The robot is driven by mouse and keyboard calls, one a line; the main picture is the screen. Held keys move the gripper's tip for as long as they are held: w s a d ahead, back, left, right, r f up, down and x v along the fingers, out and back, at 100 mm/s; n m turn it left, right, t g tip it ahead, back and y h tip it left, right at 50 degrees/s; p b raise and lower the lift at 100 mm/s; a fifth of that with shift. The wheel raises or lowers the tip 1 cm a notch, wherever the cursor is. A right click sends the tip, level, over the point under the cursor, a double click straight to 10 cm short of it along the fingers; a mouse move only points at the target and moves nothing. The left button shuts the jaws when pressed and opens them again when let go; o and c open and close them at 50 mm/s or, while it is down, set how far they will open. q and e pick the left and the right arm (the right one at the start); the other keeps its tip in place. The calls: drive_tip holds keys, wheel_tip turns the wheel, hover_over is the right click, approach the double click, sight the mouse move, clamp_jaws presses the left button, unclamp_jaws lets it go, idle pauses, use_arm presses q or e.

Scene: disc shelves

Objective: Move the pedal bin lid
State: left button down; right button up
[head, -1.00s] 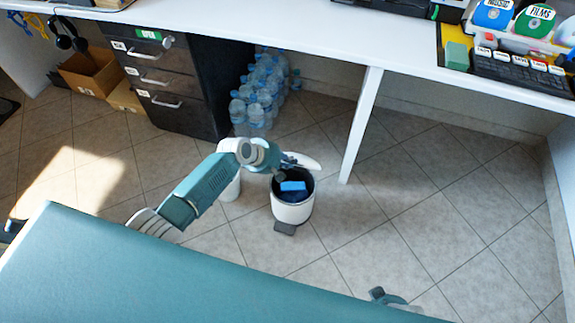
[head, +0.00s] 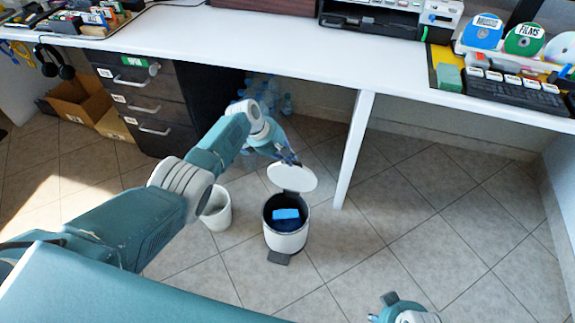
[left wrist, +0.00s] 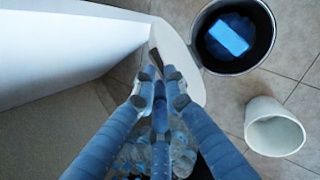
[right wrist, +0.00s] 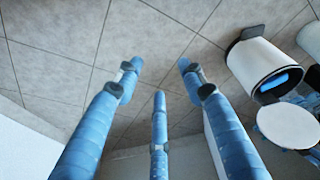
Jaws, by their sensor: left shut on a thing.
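The white pedal bin (head: 286,240) stands on the tiled floor with a blue item (head: 286,213) inside. Its white lid (head: 293,178) stands raised at the back of the rim; the lid also shows in the left wrist view (left wrist: 178,45) and the right wrist view (right wrist: 289,126). My left gripper (head: 288,159) is at the lid's upper far edge, shut on it. In the left wrist view its fingers (left wrist: 159,88) are close together at the lid. My right gripper (right wrist: 160,72) is open and empty over bare floor, away from the bin.
A plain white bin (head: 217,210) stands to the left of the pedal bin. A white desk leg (head: 354,150) rises just behind it to the right. Black drawers (head: 150,105) and water bottles (head: 265,95) are under the desk. Floor at the right is clear.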

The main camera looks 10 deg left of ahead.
use_arm(q)
drive_tip(key=shift+w+b, duration=0.35)
drive_tip(key=shift+w, duration=0.5)
use_arm(e)
drive_tip(key=shift+w+r, duration=0.25)
drive_tip(key=shift+r, duration=0.6)
drive_tip(key=shift+w+r, duration=0.2)
drive_tip(key=shift+r, duration=0.65)
use_arm(q)
drive_tip(key=c, duration=1.8)
unclamp_jaws()
drive_tip(key=shift+f, duration=0.1)
drive_tip(key=shift+c, duration=0.2)
drive_tip(key=shift+s+a+r, duration=0.1)
drive_tip(key=shift+a+r, duration=0.15)
drive_tip(key=shift+r, duration=0.35)
drive_tip(key=v, duration=1)
drive_tip(key=shift+s+r, duration=0.2)
drive_tip(key=shift+r, duration=0.05)
drive_tip(key=shift+a, duration=0.15)
